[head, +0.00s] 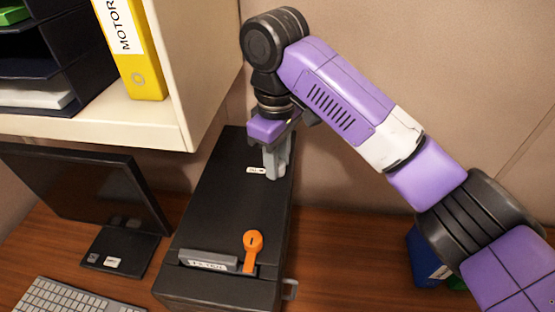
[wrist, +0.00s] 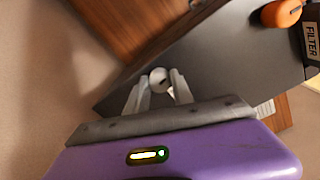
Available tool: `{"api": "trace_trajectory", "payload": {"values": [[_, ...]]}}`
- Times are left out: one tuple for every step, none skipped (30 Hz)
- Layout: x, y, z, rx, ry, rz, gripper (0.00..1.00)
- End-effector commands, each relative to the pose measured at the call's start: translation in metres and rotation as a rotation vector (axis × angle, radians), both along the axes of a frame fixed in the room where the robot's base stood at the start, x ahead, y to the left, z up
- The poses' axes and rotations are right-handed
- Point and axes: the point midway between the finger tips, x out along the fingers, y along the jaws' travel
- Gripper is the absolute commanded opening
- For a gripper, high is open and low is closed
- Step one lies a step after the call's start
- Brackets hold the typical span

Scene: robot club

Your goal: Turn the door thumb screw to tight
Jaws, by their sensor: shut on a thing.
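A long black box (head: 222,212) stands on the wooden desk. The door thumb screw (wrist: 159,79) is a small pale grey round knob on the box's dark top face, seen in the wrist view. My gripper (wrist: 160,86) is shut on it, one pale finger on each side. In the head view my gripper (head: 275,167) points down at the far right part of the box top, beside a small white label (head: 257,170). There the fingers hide the screw. I cannot read how far the screw is turned.
An orange lever (head: 253,242) and a grey FILTER plate (head: 208,261) are at the box's near end. A monitor (head: 88,190) and keyboard (head: 75,298) stand left. A shelf with a yellow binder (head: 133,50) overhangs the left. A wall is close behind.

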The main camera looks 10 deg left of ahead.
Motion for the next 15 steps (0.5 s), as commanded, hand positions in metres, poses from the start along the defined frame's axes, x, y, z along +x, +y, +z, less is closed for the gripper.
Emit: {"api": "trace_trajectory", "payload": {"values": [[0.0006,-0.0008,0.0009,-0.002,-0.001,-0.029,0.00],[0.0006,-0.0007,0.0009,-0.002,-0.002,-0.046,0.00],[0.0006,-0.0007,0.0009,-0.002,-0.002,-0.067,0.00],[0.0006,-0.0007,0.0009,-0.002,-0.002,-0.080,0.00],[0.0006,-0.0007,0.0009,-0.002,-0.002,-0.093,0.00],[0.0006,-0.0007,0.0009,-0.002,-0.002,-0.108,0.00],[0.0006,-0.0007,0.0009,-0.002,-0.002,-0.119,0.00],[0.0006,-0.0007,0.0009,-0.002,-0.002,-0.129,0.00],[0.0006,-0.0007,0.0009,-0.002,-0.001,-0.139,0.00],[0.0006,-0.0007,0.0010,-0.002,-0.001,-0.145,0.00],[0.0006,-0.0007,0.0010,-0.002,-0.001,-0.152,0.00],[0.0006,-0.0007,0.0010,-0.002,-0.001,-0.159,0.00],[0.0006,-0.0007,0.0010,-0.001,-0.001,-0.163,0.00],[0.0006,-0.0007,0.0010,-0.001,-0.002,-0.166,0.00],[0.0006,-0.0007,0.0010,-0.001,-0.002,-0.169,0.00]]}}
